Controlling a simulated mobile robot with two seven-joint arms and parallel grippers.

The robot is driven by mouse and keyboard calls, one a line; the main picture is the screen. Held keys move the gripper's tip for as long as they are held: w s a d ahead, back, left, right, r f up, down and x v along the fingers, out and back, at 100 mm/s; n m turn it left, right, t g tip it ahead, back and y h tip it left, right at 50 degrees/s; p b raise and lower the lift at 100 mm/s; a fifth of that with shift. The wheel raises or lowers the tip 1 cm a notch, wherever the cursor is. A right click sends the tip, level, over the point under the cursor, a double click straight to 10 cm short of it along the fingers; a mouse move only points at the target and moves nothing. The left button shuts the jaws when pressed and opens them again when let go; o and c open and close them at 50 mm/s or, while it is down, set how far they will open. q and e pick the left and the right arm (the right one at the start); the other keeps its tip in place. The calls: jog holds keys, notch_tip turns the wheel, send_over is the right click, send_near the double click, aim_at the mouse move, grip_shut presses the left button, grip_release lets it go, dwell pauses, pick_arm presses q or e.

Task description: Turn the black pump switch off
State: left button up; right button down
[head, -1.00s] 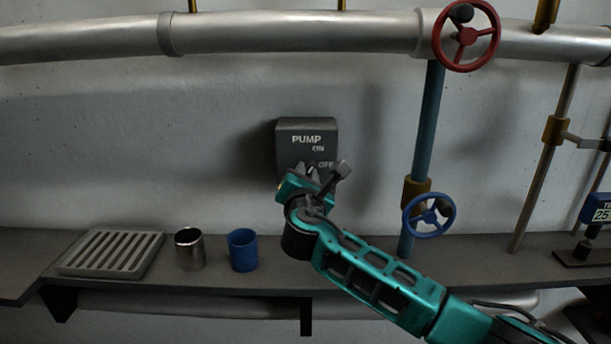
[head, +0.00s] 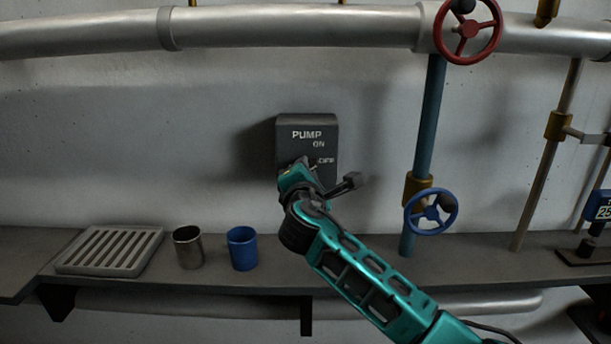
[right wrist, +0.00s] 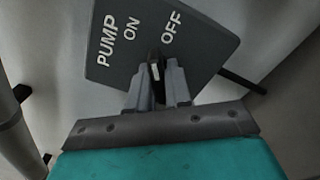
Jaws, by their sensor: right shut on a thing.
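The dark pump switch box (head: 307,130) is fixed to the wall, with PUMP, ON and OFF lettering. It fills the top of the right wrist view (right wrist: 195,45), where it appears tilted. My right gripper (right wrist: 157,85) is at the face of the box, shut on the black switch knob (right wrist: 156,66), which has a pale mark and shows between the fingers. In the head view my right gripper (head: 300,170) covers the knob and the lower part of the box. My left gripper is not in view.
A shelf (head: 480,262) runs below the box, holding a slotted tray (head: 110,250), a metal cup (head: 188,248) and a blue cup (head: 242,249). A blue handwheel (head: 431,213) is right of my arm. A red handwheel (head: 467,32) and a pipe (head: 300,28) are above.

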jog(key=m+b, duration=0.1)
jog(key=m, duration=0.3)
jog(key=shift+f+b, duration=0.1)
jog(key=shift+b, duration=0.2)
jog(key=shift+m+b, duration=0.3)
jog(key=shift+m, duration=1.2)
jog(key=c, duration=1.1)
grip_release()
jog(key=shift+r, duration=0.2)
jog(key=shift+c, duration=0.2)
jog(key=s, duration=1.3)
